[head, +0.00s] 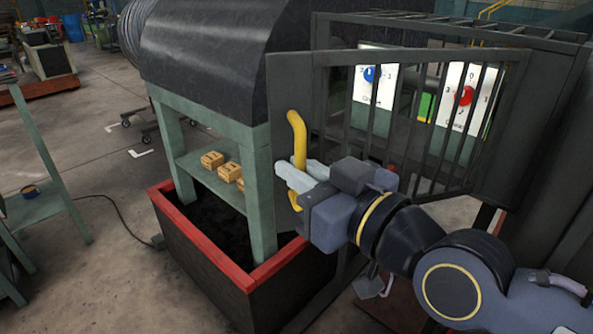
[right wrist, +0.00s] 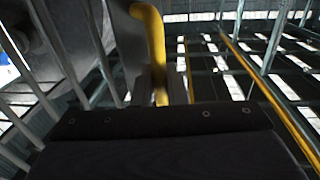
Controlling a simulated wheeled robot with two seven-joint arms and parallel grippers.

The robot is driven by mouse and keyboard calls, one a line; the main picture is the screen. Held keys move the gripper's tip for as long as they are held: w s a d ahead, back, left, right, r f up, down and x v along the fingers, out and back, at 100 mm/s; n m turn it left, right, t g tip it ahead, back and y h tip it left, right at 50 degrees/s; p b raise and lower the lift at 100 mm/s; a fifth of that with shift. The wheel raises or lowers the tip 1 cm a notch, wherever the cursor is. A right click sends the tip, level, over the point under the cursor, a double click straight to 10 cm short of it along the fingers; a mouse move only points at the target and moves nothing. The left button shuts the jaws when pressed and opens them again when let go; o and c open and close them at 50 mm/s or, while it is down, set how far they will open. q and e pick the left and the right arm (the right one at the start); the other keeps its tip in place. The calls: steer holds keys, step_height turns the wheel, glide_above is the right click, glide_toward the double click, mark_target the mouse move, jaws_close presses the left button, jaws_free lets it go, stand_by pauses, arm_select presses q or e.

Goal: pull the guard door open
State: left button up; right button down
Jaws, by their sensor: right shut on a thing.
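The guard door (head: 385,105) is a dark barred panel in front of two white plates with a blue knob (head: 371,74) and a red knob (head: 466,96). Its yellow handle (head: 298,138) stands upright along the door's left edge. My right gripper (head: 292,178) is shut on the lower part of the handle. In the right wrist view the yellow handle (right wrist: 152,40) runs down between the fingers, and its lower end is hidden by the gripper body. Whether the door is ajar is hard to tell. My left gripper is not in view.
A green frame (head: 259,190) with small wooden blocks (head: 212,160) on its shelf stands left of the door, above a red-rimmed dark bin (head: 200,240). A green stand (head: 40,200) is at the far left. Open floor lies between them, crossed by a cable.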

steer(key=s+d+n+g+y+b, duration=0.5)
steer(key=s+d+b, duration=0.5)
steer(key=s+d, duration=0.6)
steer(key=shift+s+d+n+g, duration=0.35)
steer(key=shift+s+n+g, duration=0.15)
steer(key=shift+s+g, duration=0.75)
steer(key=shift+w+r, duration=0.1)
steer(key=shift+w, duration=0.05)
steer(key=c, duration=1.8)
jaws_free()
steer(key=p+v, duration=0.1)
steer(key=v, duration=0.6)
steer(key=shift+d, duration=0.4)
